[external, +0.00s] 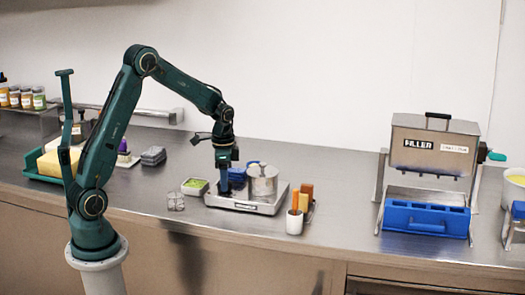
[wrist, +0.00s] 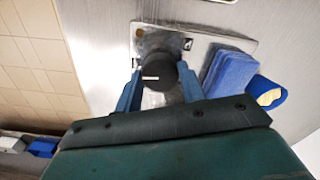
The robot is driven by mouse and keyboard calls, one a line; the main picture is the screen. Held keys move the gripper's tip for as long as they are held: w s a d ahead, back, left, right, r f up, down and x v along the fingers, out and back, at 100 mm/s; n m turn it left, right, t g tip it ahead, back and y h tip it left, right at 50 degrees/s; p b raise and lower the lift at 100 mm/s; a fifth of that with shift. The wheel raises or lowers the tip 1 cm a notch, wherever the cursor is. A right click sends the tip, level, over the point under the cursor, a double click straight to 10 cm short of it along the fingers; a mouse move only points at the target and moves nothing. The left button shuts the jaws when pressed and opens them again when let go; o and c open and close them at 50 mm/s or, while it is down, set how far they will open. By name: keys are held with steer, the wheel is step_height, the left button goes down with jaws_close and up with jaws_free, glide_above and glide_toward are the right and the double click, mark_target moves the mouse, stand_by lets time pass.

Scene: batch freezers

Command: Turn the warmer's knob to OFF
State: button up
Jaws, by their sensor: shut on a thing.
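The warmer (external: 275,205) is a low steel unit on the counter, with a lidded steel pot (external: 263,183) on its right part. Its dark round knob (wrist: 162,84) shows in the wrist view, with a white pointer line lying about level in the picture. The markings around the knob are too small to read. My gripper (wrist: 160,72) points down with its blue fingers shut on the knob, one on each side. In the external view my gripper (external: 224,188) is at the left part of the warmer and hides the knob.
A tub with green contents (external: 194,187) and a clear container (external: 176,202) stand left of the warmer. Folded blue cloths (wrist: 228,70) lie close by. The filler (external: 432,150) is farther right, past bare counter.

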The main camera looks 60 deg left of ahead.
steer(key=shift+m, duration=0.6)
steer(key=o, duration=1)
steer(key=shift+c, duration=0.2)
step_height(320, 180, up, 14)
stand_by(0.4)
